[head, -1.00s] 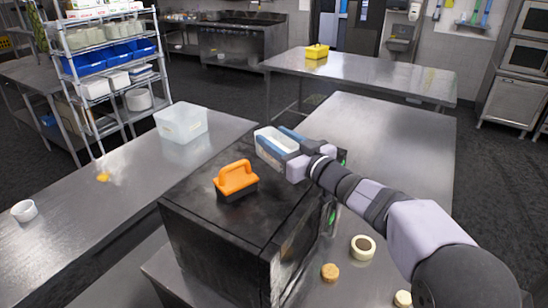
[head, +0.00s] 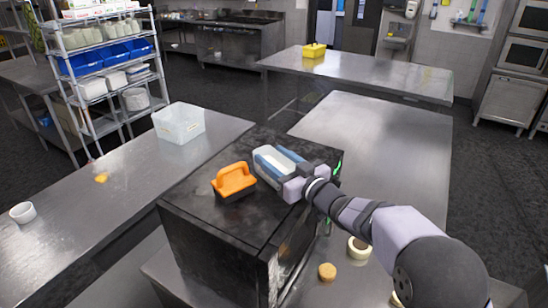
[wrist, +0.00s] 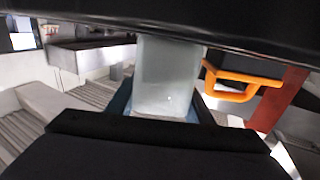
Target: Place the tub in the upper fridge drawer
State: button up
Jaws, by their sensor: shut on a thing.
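My gripper (head: 278,160) is shut on a pale tub (head: 268,155), with one blue finger along each side. In the head view the tub is over the top of the black fridge (head: 215,250), just right of the orange-handled brush. I cannot tell whether it touches the top. In the wrist view the tub (wrist: 166,80) looks translucent and fills the space between the fingers. The fridge's front faces right; its drawers are mostly hidden by the angle and my arm.
The orange-handled brush (head: 234,178) stands on the fridge top close to the tub; it also shows in the wrist view (wrist: 235,85). A clear bin (head: 180,124) and white cup (head: 23,212) stand on the left counter. A tape roll (head: 359,248) and cork (head: 327,272) lie right of the fridge.

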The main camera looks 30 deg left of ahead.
aim_at(290, 170)
jog(key=o, duration=1.3)
jog(key=b+v, duration=0.4)
jog(key=v, duration=0.8)
jog(key=shift+b, duration=0.35)
jog(key=shift+w, duration=0.1)
